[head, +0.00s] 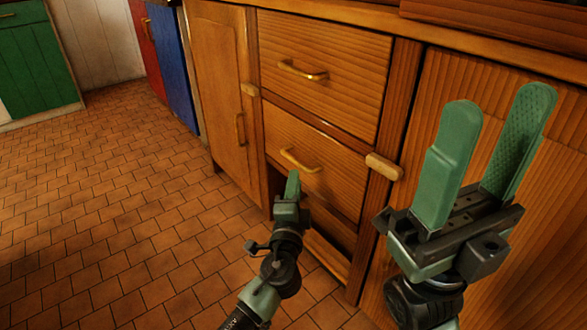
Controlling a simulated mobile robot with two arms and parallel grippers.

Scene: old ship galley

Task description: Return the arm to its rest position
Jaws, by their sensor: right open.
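My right gripper (496,108) is large and near the camera at the right. Its two green fingers point up and stand wide apart with nothing between them. It is in front of the wooden cabinet at the right. My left gripper (292,186) is smaller and lower, left of the right one. It shows nearly edge-on in front of the lower drawers, so the gap between its fingers is hidden. No object shows in it.
A wooden cabinet holds an upper drawer (325,62) and a drawer (320,142) below it, both with brass handles. Lower down is a dark opening (331,232). A cabinet door (213,85) is shut. The tiled floor (110,210) at left is clear.

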